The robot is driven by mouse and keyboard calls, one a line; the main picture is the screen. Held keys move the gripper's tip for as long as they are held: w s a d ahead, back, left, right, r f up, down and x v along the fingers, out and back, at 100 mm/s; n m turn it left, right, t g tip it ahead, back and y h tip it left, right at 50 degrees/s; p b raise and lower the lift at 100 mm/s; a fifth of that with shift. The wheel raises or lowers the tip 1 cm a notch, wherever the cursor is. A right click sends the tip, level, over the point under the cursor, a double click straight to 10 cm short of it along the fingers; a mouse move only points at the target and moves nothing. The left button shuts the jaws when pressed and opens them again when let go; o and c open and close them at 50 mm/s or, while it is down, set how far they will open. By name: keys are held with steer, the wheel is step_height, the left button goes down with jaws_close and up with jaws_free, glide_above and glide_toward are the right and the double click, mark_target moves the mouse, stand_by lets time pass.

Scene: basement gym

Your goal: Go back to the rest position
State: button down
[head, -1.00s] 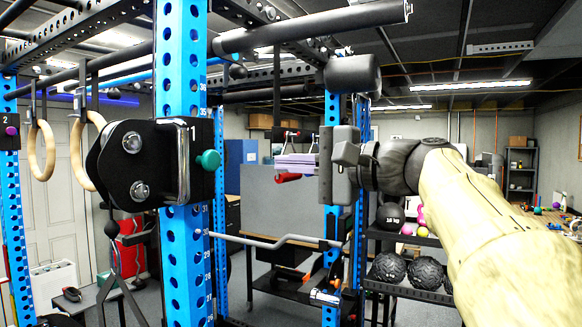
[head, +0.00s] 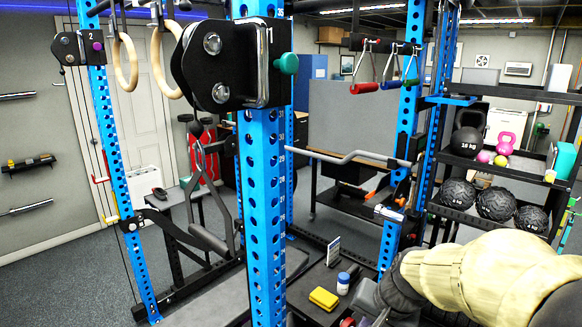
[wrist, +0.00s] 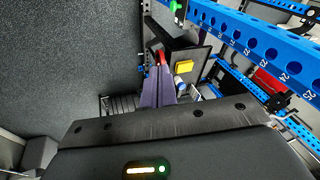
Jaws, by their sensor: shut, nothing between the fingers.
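My gripper (wrist: 160,72) shows in the wrist view with its two purplish fingers together and nothing between them. In the head view my pale, padded arm comes in from the lower right, and its dark end is low, near a dark bench surface; the fingertips there are hard to make out. A yellow block (head: 323,298) and a small white bottle with a blue cap (head: 343,283) are on that surface, left of my arm's end. In the wrist view the yellow block (wrist: 184,66) lies just right of the fingertips.
A blue rack upright (head: 262,200) stands in front, left of centre. A second blue upright (head: 398,150) is close behind my arm's end. A shelf of black balls (head: 496,201) stands at right. Gymnastic rings (head: 125,62) hang at left. Open floor (head: 60,285) lies at lower left.

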steer(key=s+f+n+g+h, duration=0.1)
steer(key=s+f+n+h, duration=0.1)
steer(key=s+f+n, duration=0.3)
steer(key=s+f, duration=0.3)
steer(key=shift+f+g, duration=0.3)
steer(key=shift+f, duration=0.05)
